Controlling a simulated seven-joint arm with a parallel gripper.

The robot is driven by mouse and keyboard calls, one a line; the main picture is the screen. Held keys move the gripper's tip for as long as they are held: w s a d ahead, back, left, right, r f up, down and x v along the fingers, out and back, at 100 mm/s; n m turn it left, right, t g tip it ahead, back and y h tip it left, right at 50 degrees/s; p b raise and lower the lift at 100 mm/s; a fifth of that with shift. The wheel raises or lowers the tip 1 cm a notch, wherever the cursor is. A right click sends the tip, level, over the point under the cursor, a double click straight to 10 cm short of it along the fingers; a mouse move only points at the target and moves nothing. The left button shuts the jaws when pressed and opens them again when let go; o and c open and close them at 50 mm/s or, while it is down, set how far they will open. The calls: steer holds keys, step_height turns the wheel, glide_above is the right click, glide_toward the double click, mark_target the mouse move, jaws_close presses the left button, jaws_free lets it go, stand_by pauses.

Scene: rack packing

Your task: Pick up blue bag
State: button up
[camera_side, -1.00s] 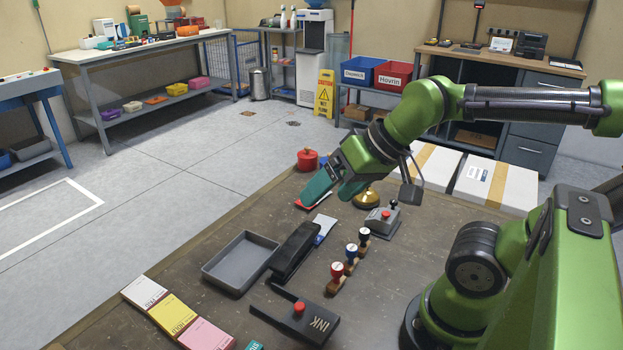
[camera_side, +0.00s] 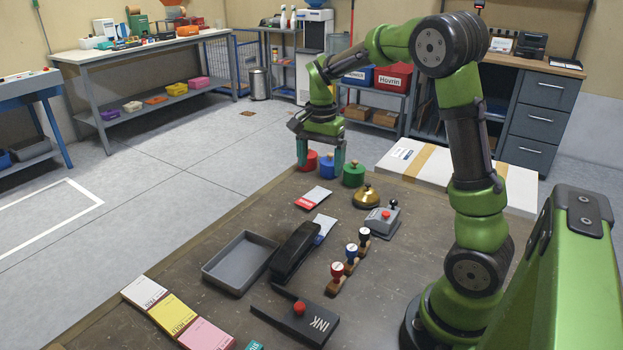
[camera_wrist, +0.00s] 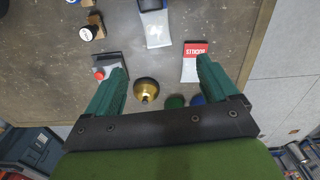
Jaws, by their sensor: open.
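A blue rounded object (camera_side: 327,165), which I take for the blue bag, stands at the far edge of the table between a red one (camera_side: 308,160) and a green one (camera_side: 353,173). My gripper (camera_side: 320,168) points down there, open and empty, its fingers apart on either side of the blue bag in the picture. I cannot tell whether they are around it or above it. In the wrist view, only a bit of the blue bag (camera_wrist: 198,99) and of the green one (camera_wrist: 175,101) shows behind my gripper (camera_wrist: 161,65).
A brass bell (camera_side: 366,196) and a grey box with a red button (camera_side: 382,221) stand to the right. A red-and-white packet (camera_side: 313,197) lies in front. Stamps (camera_side: 351,256), a stapler (camera_side: 295,251) and an empty tray (camera_side: 240,261) are nearer. White boxes (camera_side: 470,185) stand behind.

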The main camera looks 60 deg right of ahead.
glide_above(321, 223)
steer(key=f, duration=1.2)
steer(key=shift+w, duration=0.2)
steer(key=f, duration=0.5)
steer(key=shift+s, duration=0.2)
